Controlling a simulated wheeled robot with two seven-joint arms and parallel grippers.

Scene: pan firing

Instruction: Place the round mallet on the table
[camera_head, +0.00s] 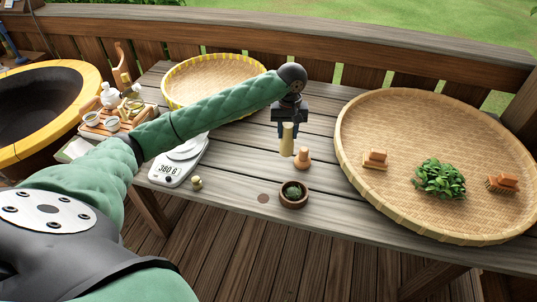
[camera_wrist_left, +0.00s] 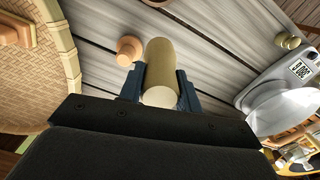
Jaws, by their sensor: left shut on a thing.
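My left gripper (camera_head: 289,120) is shut on the round mallet (camera_head: 287,140), a pale wooden cylinder, and holds it upright over the grey plank table (camera_head: 235,180). In the head view its lower end shows just left of a small orange-brown wooden piece. I cannot tell for sure whether it touches the table. In the left wrist view, the mallet (camera_wrist_left: 166,62) sits between the two dark blue fingers of the gripper (camera_wrist_left: 160,90). My right gripper is not in view.
The orange-brown wooden piece (camera_head: 302,159) stands beside the mallet, with a small brown bowl (camera_head: 294,202) in front. A scale (camera_head: 180,168) and small pale knob (camera_head: 197,183) are to the left. A large woven tray (camera_head: 450,120) fills the right; a yellow-rimmed basket (camera_head: 215,75) stands behind.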

